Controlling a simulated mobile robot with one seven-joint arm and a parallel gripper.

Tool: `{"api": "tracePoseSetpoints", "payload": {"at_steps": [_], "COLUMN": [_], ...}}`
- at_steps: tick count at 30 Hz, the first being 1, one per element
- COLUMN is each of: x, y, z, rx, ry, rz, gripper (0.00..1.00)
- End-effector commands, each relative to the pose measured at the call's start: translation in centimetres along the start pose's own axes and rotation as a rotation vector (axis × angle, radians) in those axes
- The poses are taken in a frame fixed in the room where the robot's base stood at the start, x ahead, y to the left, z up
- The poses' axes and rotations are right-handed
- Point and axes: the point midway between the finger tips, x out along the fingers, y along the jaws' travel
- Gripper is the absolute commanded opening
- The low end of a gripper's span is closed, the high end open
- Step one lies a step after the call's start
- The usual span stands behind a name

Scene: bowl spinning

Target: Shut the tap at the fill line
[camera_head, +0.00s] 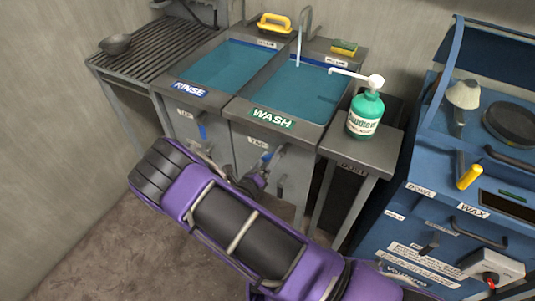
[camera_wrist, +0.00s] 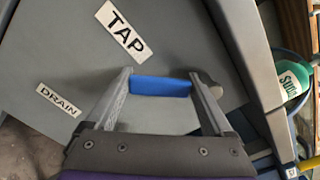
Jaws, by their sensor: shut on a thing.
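The wash sink (camera_head: 300,88) holds blue-green water, and a pale stream or spout end reaches down from its faucet (camera_head: 307,15). A small white label (camera_head: 338,62), too small to read surely, sits on its back wall near the water's edge. My gripper (camera_head: 262,178) is low at the front of the wash sink. In the wrist view my gripper (camera_wrist: 160,88) is shut on the blue tap handle (camera_wrist: 160,87), with a finger at each end of it. The TAP label (camera_wrist: 124,31) is just above the handle. My arm partly hides the handle in the head view.
The rinse sink (camera_head: 225,68) is to the left, with its own blue handle (camera_head: 203,132) below. A green soap bottle (camera_head: 365,113) stands on a side stand at right. A blue wax station (camera_head: 460,180) is farther right. A DRAIN label (camera_wrist: 58,99) is left of my gripper.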

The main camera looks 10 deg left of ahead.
Motion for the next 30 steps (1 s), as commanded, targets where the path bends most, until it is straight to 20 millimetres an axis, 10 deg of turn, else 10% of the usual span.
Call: {"api": "tracePoseSetpoints", "payload": {"at_steps": [25, 26, 30], "x": [-0.04, -0.05, -0.04], "y": [0.02, 0.02, 0.01], "z": [-0.79, -0.79, -0.78], "rx": [-0.132, -0.132, -0.132], "ry": [0.000, 0.000, 0.000], "rz": [0.003, 0.003, 0.002], "gripper": [0.00, 0.92, 1.00]}}
